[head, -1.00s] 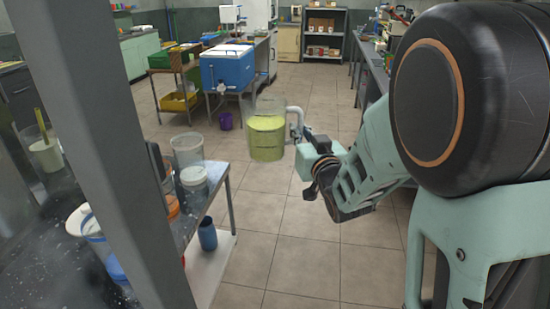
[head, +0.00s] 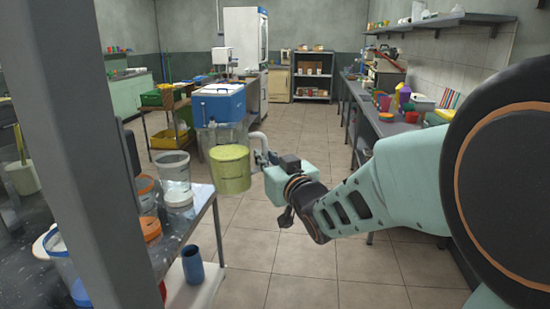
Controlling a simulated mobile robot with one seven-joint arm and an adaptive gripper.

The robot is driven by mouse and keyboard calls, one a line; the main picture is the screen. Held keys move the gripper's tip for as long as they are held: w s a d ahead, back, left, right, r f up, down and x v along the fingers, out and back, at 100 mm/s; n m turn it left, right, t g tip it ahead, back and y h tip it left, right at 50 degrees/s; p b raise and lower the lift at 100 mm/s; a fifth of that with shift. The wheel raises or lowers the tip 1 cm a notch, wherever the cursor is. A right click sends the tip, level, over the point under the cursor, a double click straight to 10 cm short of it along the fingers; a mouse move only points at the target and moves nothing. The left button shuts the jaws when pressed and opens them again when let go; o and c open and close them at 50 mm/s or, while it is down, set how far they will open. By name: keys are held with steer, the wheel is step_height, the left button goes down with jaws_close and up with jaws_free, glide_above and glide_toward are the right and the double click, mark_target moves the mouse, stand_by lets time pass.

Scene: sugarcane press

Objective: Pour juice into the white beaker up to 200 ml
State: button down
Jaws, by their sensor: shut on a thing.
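My gripper (head: 266,158) is shut on the handle of a clear jug (head: 226,135). The jug is upright, in mid-air over the floor, and holds yellow-green juice (head: 230,170) in its lower part. My fingertips are small and partly hidden by the handle and the wrist. I cannot tell for sure which vessel is the white beaker. A whitish container (head: 22,180) with a stick in it stands at the far left edge, partly cut off.
A metal table (head: 196,215) at left bears a clear container (head: 174,168) and a white-lidded jar (head: 178,195). A grey post (head: 85,150) blocks part of the left view. A blue cooler (head: 219,104) stands behind the jug. The tiled floor (head: 300,110) is clear mid-room.

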mark_target(260, 137)
step_height(260, 137, up, 2)
steer(key=shift+a+r+n+p, duration=0.15)
steer(key=shift+n+p, duration=0.45)
steer(key=shift+p, duration=0.45)
steer(key=r+n+p, duration=0.1)
steer(key=n+p, duration=0.1)
steer(key=p, duration=0.1)
steer(key=shift+s+a+r+h, duration=0.1)
steer(key=shift+a+r+h, duration=0.2)
steer(key=shift+a+r, duration=0.1)
steer(key=r+n+p, duration=0.1)
steer(key=r+p, duration=0.1)
steer(key=a+r+n+p, duration=0.1)
steer(key=p, duration=0.2)
steer(key=shift+s+r+g+p, duration=0.15)
steer(key=shift+r+g+p, duration=0.15)
steer(key=shift+r, duration=0.05)
steer(key=p, duration=0.1)
steer(key=a+r+n+p, duration=0.1)
steer(key=p, duration=0.1)
steer(key=shift+s+r+h, duration=0.15)
steer(key=shift+r+h, duration=0.15)
steer(key=shift+h, duration=0.1)
steer(key=shift+f, duration=0.1)
steer(key=shift+s+a+r+n+p, duration=0.2)
steer(key=shift+r+n+p, duration=0.1)
steer(key=shift+r+n, duration=0.2)
steer(key=shift+w, duration=0.1)
